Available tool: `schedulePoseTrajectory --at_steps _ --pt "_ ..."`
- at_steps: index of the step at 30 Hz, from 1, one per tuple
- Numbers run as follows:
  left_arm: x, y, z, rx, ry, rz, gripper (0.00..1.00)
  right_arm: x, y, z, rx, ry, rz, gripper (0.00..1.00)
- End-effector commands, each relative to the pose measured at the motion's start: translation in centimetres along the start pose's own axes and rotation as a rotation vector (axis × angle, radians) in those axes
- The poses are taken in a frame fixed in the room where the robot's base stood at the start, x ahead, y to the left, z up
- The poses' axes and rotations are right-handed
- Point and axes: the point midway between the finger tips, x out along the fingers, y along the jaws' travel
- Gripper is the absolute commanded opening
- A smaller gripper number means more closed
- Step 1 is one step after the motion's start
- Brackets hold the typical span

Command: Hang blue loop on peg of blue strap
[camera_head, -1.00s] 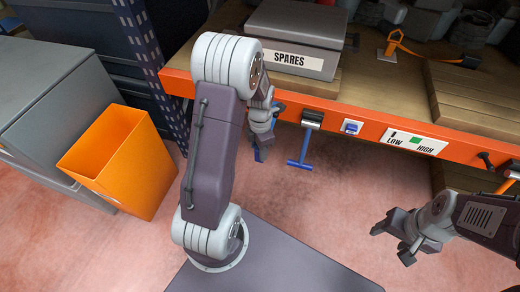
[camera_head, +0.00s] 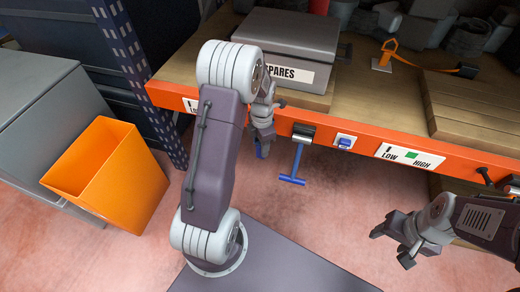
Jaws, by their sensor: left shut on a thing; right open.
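No separate peg can be told for sure. My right gripper (camera_head: 402,242) is open and empty at lower right, over the floor.
The orange bed edge (camera_head: 455,162) carries a blue switch (camera_head: 346,141) and a LOW/HIGH label (camera_head: 408,156). A grey SPARES case (camera_head: 290,42) stands on the wooden bed. An orange strap (camera_head: 390,47) stands farther back. An orange bin (camera_head: 108,180) and grey cabinet (camera_head: 35,115) are left.

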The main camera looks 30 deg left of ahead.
Motion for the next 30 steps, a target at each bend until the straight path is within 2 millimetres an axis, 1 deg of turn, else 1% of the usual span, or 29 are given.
schedulePoseTrajectory --at_steps 12,24,30 --pt "0.2 2.5 2.4 0.001 -0.009 0.009 0.0 0.4 0.0 0.0 0.0 0.0 0.0 0.6" --pt "0.4 4.5 4.3 0.003 -0.008 0.005 0.0 0.5 0.0 0.0 0.0 0.0 0.0 0.6" --pt "1.0 5.2 5.0 0.003 -0.009 0.006 0.0 -0.2 0.0 0.0 0.0 0.0 0.0 0.6"
